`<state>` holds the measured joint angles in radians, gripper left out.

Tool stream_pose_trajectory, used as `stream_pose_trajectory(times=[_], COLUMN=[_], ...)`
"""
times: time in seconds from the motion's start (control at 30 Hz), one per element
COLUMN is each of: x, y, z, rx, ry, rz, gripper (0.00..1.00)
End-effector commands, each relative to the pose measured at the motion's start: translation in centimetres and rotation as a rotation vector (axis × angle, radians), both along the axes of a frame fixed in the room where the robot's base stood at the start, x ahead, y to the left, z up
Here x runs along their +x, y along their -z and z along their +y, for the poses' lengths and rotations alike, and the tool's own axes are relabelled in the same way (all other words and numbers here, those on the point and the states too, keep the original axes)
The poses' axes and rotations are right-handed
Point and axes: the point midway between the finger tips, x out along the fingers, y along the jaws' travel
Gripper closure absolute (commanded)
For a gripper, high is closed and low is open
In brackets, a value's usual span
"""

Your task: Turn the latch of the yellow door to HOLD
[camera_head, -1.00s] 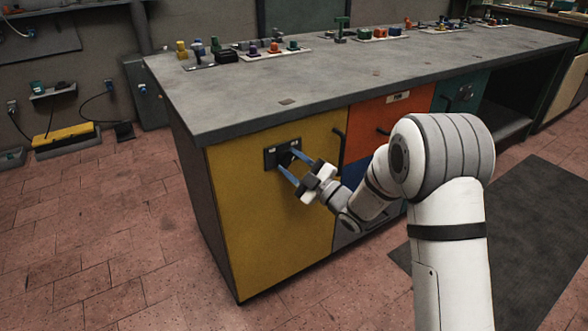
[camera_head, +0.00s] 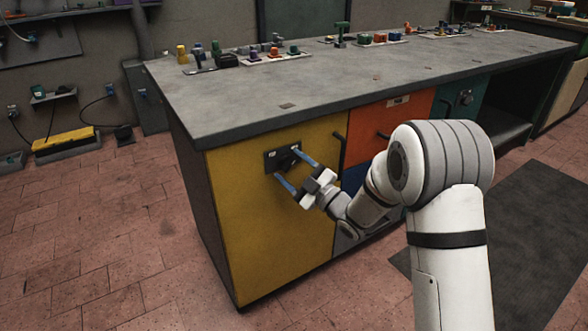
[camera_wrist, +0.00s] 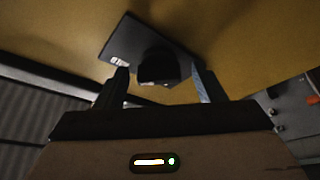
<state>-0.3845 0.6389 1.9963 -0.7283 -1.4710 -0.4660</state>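The yellow door (camera_head: 265,230) is the left front of the workbench and looks closed. Its latch (camera_head: 284,158) is a dark plate with a black knob near the door's top. In the wrist view the latch knob (camera_wrist: 157,67) stands between my two fingertips, with a gap beside it. My gripper (camera_head: 294,172) has blue-grey fingers spread apart in front of the latch. It also shows in the wrist view (camera_wrist: 162,85), open. The plate bears small white labels, too small to read. Which way the knob points is unclear.
A black vertical door handle (camera_head: 340,150) is just right of the latch. The worktop (camera_head: 240,105) overhangs above it. An orange drawer (camera_head: 370,130) and a teal door lie further right.

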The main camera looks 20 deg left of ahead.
Motion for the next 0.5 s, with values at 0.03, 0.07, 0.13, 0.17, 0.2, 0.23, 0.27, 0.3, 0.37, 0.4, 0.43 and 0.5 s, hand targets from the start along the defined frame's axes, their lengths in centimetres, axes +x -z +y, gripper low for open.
stream_pose_trajectory(times=[0.03, 0.07, 0.13, 0.17, 0.2, 0.23, 0.27, 0.3, 0.37, 0.4, 0.43, 0.5], x=[0.0, 0.0, 0.0, 0.0, 0.0, 0.0, 0.0, -0.1, -0.4, -0.6, -0.8, -1.3], y=[0.0, 0.0, -0.1, -0.1, -0.1, 0.0, 0.0, 0.0, 0.2, 0.3, 0.4, 0.8], z=[0.0, 0.0, 0.0, 0.0, 0.0, -0.1, -0.2, -0.5, -1.1, -1.7, -2.1, -3.3], rx=[0.0, 0.001, 0.001, 0.001, 0.001, 0.001, 0.0, 0.001, 0.0, -0.001, 0.0, 0.0], ry=[0.0, 0.0, 0.0, 0.0, 0.0, 0.0, 0.001, 0.002, 0.003, 0.003, 0.002, 0.004], rz=[-0.001, -0.001, -0.001, -0.001, -0.001, -0.001, -0.001, -0.001, -0.001, 0.0, 0.001, 0.002], gripper=[0.36, 0.36, 0.36, 0.36, 0.36, 0.36, 0.36, 0.36, 0.36, 0.36, 0.36, 0.36])
